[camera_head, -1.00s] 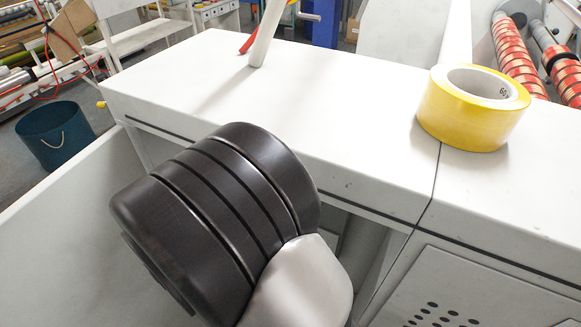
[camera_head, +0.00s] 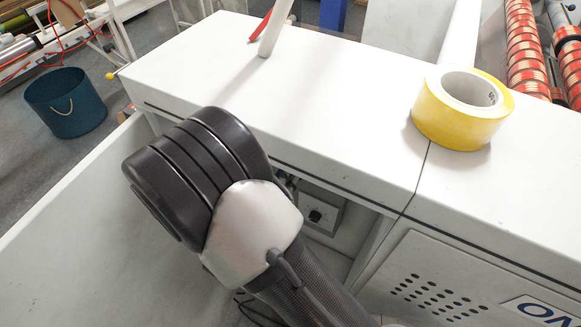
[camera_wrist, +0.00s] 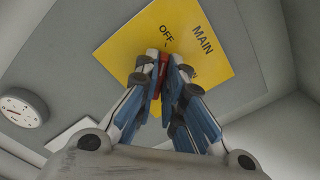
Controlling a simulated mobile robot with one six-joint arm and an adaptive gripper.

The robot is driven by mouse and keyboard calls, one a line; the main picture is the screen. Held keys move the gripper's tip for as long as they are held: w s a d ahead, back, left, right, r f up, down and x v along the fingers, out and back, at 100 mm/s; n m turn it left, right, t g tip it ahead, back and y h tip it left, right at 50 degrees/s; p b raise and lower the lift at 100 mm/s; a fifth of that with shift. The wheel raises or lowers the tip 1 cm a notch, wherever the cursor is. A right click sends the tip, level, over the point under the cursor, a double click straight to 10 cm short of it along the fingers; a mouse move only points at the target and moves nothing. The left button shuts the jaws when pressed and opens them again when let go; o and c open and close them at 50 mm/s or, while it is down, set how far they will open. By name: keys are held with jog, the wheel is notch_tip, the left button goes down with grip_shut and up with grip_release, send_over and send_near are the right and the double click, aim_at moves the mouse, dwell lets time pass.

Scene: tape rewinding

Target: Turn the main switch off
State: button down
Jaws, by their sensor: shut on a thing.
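In the wrist view a yellow plate (camera_wrist: 215,40) carries the words MAIN, OFF and a partly hidden ON. The red main switch (camera_wrist: 162,66) is at the plate's lower left part, mostly hidden by the fingers. My gripper (camera_wrist: 166,58) is shut on the switch, with its blue and grey fingers on either side of it. The exact angle of the switch is hard to tell. In the head view my dark arm hides the gripper, and the yellow plate does not show.
A round gauge (camera_wrist: 22,108) sits left of the plate in the wrist view, and grey walls close in around. In the head view a yellow tape roll (camera_head: 462,108) stands on the white machine top (camera_head: 300,90). A blue bin (camera_head: 65,102) stands on the floor.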

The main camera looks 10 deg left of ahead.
dwell(0.3)
jog(key=c, duration=1.7)
grip_release()
jog(key=shift+a, duration=0.1)
jog(key=v, duration=1.2)
